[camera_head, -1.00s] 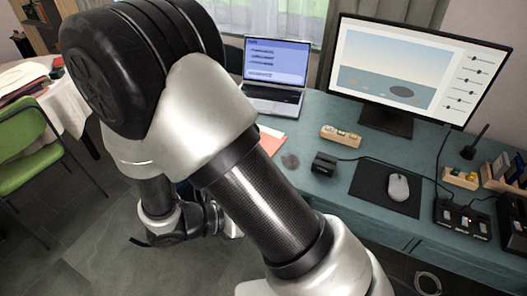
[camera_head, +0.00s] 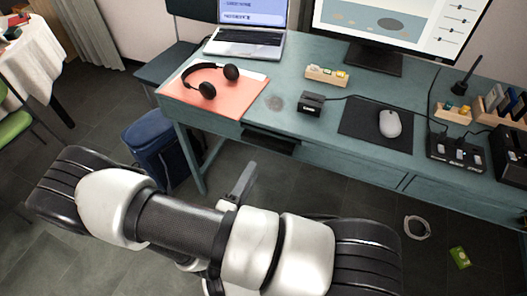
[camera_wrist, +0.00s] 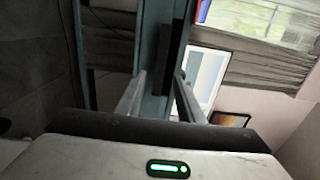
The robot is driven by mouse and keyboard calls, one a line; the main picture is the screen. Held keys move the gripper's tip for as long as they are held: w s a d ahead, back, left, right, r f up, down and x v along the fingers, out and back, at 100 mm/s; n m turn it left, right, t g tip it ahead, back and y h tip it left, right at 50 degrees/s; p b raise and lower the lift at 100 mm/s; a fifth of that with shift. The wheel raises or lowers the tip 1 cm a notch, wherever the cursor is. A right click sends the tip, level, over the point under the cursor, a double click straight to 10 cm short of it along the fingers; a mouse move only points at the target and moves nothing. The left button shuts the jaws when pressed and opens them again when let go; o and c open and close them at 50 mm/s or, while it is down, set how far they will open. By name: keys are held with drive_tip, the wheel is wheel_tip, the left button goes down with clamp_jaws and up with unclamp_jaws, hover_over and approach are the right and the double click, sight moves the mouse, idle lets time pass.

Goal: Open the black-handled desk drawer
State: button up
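The teal desk (camera_head: 345,160) fills the upper right of the head view. A black bar (camera_head: 268,140), which looks like the black drawer handle, sits under its front edge left of centre. The drawer front around it is barely visible, and I see no clear gap. My gripper (camera_head: 240,185) is in front of and below that bar, apart from it, partly hidden behind my arm. In the wrist view, my gripper's two fingers (camera_wrist: 160,97) are spread with nothing between them. The teal desk edge (camera_wrist: 150,60) runs upright ahead of them, with a dark strip (camera_wrist: 178,55), possibly the handle, beside it.
Headphones (camera_head: 208,82) lie on an orange folder at the desk's left end. A laptop (camera_head: 246,35), a monitor (camera_head: 375,25), and a mouse (camera_head: 390,123) are also on top. A blue bin (camera_head: 158,150) stands by the desk leg. A cable coil (camera_head: 417,227) lies on the floor.

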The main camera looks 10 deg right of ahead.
sight(266, 147)
drive_tip(key=b+x, duration=0.1)
drive_tip(key=x, duration=0.9)
drive_tip(key=shift+d, duration=0.1)
clamp_jaws()
